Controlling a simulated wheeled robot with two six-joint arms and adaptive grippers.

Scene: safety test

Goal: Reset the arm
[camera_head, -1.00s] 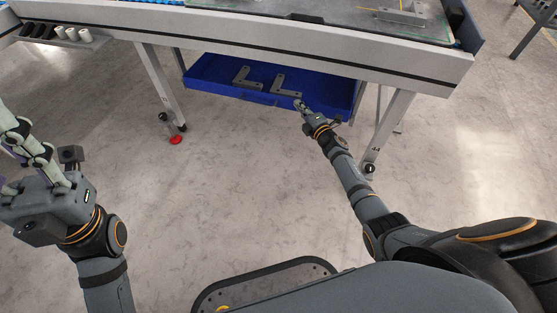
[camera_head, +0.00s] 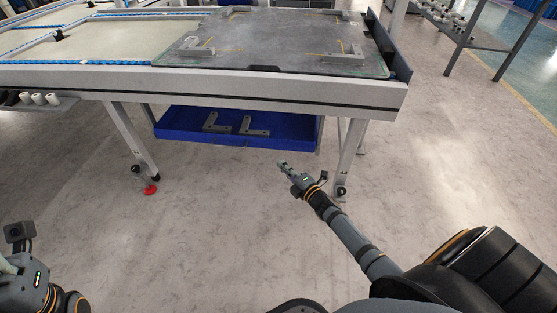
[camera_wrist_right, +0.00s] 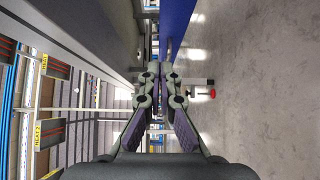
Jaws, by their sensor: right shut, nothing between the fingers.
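My right gripper (camera_head: 284,166) is shut and empty in the head view, over the floor in front of the blue tray, apart from it. In the right wrist view its fingertips (camera_wrist_right: 160,68) meet with nothing between them. The right arm reaches forward from the lower right. My left gripper (camera_head: 8,268) is cut off at the lower left edge of the head view. Its fingers are mostly outside the frame.
A workbench (camera_head: 230,84) stands ahead, with metal brackets on its plate. A blue tray (camera_head: 172,133) under it holds two L-shaped brackets (camera_head: 254,127). A rack (camera_head: 466,40) stands at the back right. Floor between is clear.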

